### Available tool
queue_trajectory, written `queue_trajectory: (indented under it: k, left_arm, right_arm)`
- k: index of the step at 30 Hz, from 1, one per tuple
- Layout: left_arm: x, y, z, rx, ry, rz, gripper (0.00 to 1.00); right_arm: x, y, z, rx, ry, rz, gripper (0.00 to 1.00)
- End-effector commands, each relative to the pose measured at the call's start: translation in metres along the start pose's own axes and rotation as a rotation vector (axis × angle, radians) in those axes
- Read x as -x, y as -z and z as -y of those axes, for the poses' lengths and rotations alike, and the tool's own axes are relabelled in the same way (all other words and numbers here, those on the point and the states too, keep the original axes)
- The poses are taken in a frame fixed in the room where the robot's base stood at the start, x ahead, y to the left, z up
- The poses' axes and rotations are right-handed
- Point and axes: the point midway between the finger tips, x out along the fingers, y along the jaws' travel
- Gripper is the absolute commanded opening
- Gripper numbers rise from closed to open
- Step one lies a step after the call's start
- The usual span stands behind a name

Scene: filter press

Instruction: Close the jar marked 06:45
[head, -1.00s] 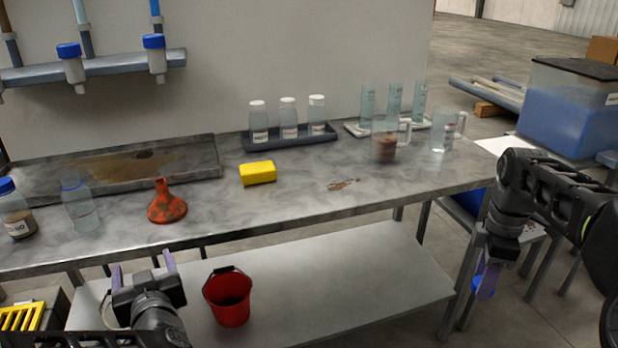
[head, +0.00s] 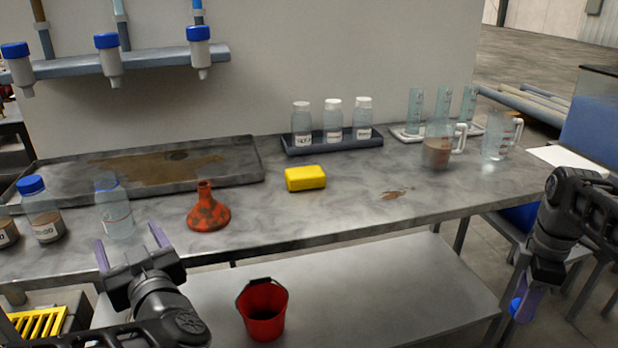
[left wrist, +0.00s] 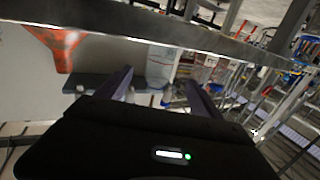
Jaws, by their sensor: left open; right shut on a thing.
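A clear jar without a lid (head: 115,210) stands upright on the grey bench at the left, its label too small to read. It also shows between my fingers in the left wrist view (left wrist: 160,68). My left gripper (head: 128,246) is open and empty in front of the bench edge, just short of that jar and not touching it. My right gripper (head: 525,301) hangs right of the bench, shut on a blue lid (head: 515,308). A similar jar with a blue lid (head: 43,212) and brown contents stands left of the open one.
An orange funnel (head: 208,212) stands right of the open jar, with a yellow sponge (head: 305,179) beyond. A tray (head: 250,172) lies behind. White-capped bottles and jugs stand at the back. A red bucket (head: 262,312) is on the lower shelf.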

Motion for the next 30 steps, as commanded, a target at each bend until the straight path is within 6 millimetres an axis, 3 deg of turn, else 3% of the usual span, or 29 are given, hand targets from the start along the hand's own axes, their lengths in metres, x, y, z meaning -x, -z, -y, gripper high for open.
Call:
queue_trajectory:
  k: [10, 20, 21, 25, 30]
  left_arm:
    - [-0.003, 0.003, 0.0, -0.003, 0.001, 0.001, 0.76]
    - [-0.025, 0.006, 0.0, -0.005, -0.001, 0.006, 0.76]
    - [-0.035, -0.002, 0.001, 0.0, 0.003, 0.002, 0.76]
    - [-0.057, -0.002, 0.0, 0.0, 0.001, 0.001, 0.76]
    - [-0.068, -0.001, 0.0, 0.0, -0.001, 0.001, 0.76]
  right_arm:
    - [0.008, 0.0, 0.0, 0.0, 0.0, 0.0, 0.03]
    - [0.059, 0.0, 0.0, 0.0, 0.0, 0.0, 0.03]
    - [0.046, 0.0, 0.0, 0.0, 0.001, 0.001, 0.03]
    - [0.044, 0.0, 0.0, 0.0, 0.0, 0.0, 0.03]
    - [0.043, 0.0, 0.0, 0.0, 0.0, 0.0, 0.03]
